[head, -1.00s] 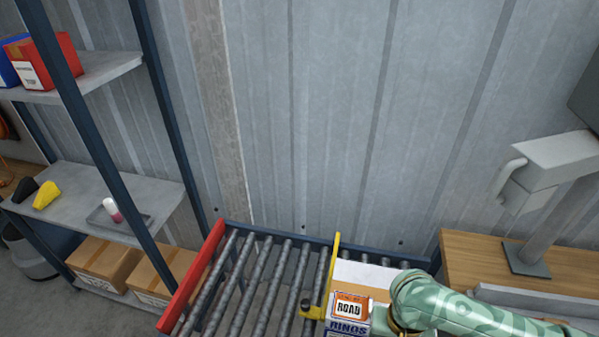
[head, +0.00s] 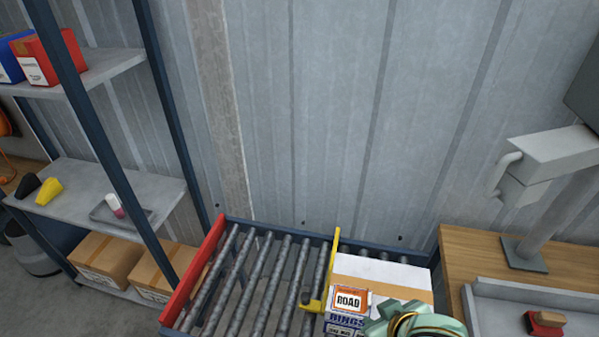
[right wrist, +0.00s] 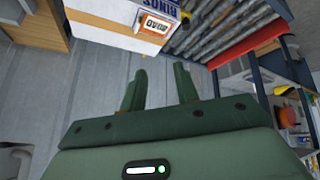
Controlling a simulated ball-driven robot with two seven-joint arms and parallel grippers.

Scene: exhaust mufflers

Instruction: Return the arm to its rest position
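My right arm shows only as a green, gold-ringed part (head: 418,322) at the bottom edge of the head view, in front of the box on the rollers. Its fingers cannot be made out there. In the right wrist view my right gripper (right wrist: 160,88) has its two dark green fingers apart, with nothing between them. My left gripper is in neither view.
A white and tan box (head: 380,272) labelled ROAD rests on the roller conveyor (head: 262,280), right of a yellow bar (head: 331,270). A wooden bench (head: 462,248) with a tray (head: 490,310) stands right. Shelves (head: 70,190) stand left.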

